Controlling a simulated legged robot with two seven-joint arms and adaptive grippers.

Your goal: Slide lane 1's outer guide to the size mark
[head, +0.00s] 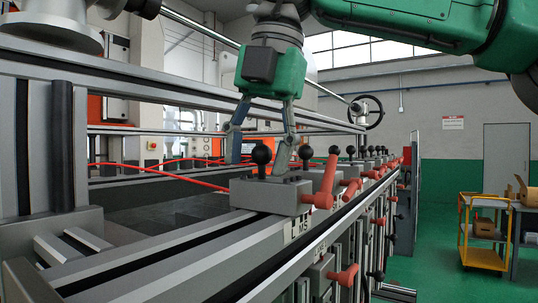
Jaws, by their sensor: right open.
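The nearest guide block (268,193) is a grey block on the metal rail (190,255), with a black ball knob (262,155) on top and a red clamp lever (327,178) at its right end. I cannot tell for sure that it is lane 1's outer guide. A small white label (301,225) with dark marks, seemingly "M5", is on the rail just below the block. My right gripper (258,166) points down with its fingers open, one on each side of the knob in the picture. Contact with the knob cannot be told. My left gripper is not in view.
More knobs and red levers (350,190) run back along the rail. A lower row of red levers (345,275) hangs on its right side. A long beam (190,95) crosses above, behind the gripper. A handwheel (367,112) stands far back. A yellow cart (483,232) is far right, on open green floor.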

